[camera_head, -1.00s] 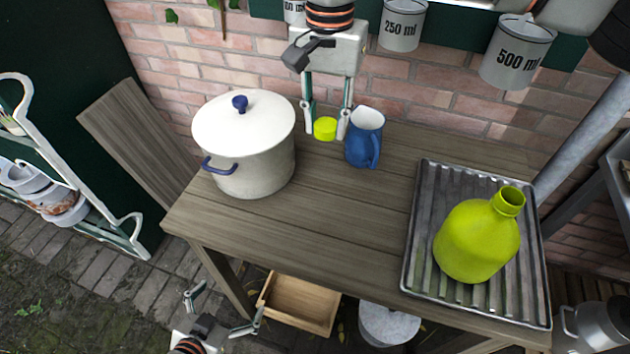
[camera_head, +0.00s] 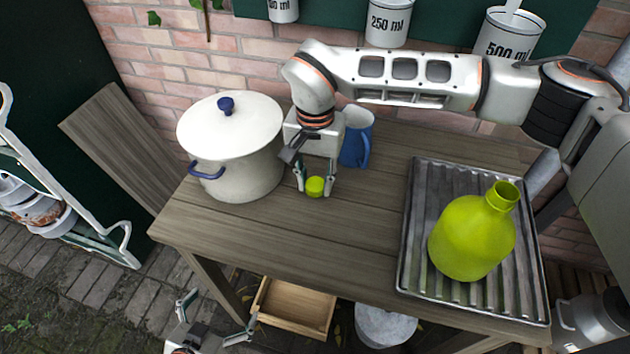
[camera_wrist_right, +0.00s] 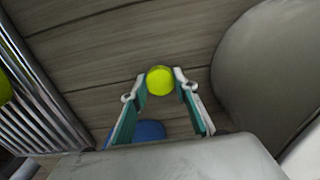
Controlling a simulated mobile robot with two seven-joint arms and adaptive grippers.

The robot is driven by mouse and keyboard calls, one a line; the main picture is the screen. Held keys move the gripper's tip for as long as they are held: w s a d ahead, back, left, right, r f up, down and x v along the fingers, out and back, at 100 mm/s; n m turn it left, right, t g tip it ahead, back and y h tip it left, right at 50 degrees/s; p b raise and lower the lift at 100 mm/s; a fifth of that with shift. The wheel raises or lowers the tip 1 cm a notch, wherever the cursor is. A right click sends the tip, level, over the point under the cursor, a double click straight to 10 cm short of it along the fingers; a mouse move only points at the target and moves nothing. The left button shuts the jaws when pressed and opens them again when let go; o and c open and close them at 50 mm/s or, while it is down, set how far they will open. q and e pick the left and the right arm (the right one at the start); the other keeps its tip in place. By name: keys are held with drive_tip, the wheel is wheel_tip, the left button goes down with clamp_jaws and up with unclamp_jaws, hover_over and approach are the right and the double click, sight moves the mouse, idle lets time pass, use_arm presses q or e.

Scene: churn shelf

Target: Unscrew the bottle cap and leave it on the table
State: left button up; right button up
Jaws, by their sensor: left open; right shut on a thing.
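The yellow-green bottle (camera_head: 470,238) stands on the ribbed metal tray (camera_head: 405,262) at the right of the table, its neck open and uncapped. The yellow-green cap (camera_head: 315,187) is between the fingertips of my right gripper (camera_head: 316,190), which is shut on it over the table, between the pot and the tray. The wrist view also shows the cap (camera_wrist_right: 160,80) at the fingertips. I cannot tell whether the cap touches the wood. My left gripper (camera_head: 217,317) is open and empty, low in front of the table's left front edge.
A white lidded pot (camera_head: 240,165) stands left of the cap, close to my right gripper. A blue jug (camera_head: 357,140) stands just behind. The wooden table (camera_head: 300,235) is clear in front. A wooden box (camera_head: 292,306) and a metal can (camera_head: 385,326) are below.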

sight(315, 185)
drive_tip(key=shift+f, duration=0.2)
drive_tip(key=shift+f, duration=0.2)
drive_tip(key=o, duration=1.2)
wheel_tip(315, 185, up, 12)
drive_tip(key=shift+r+p, duration=0.2)
drive_tip(key=shift+p, duration=0.2)
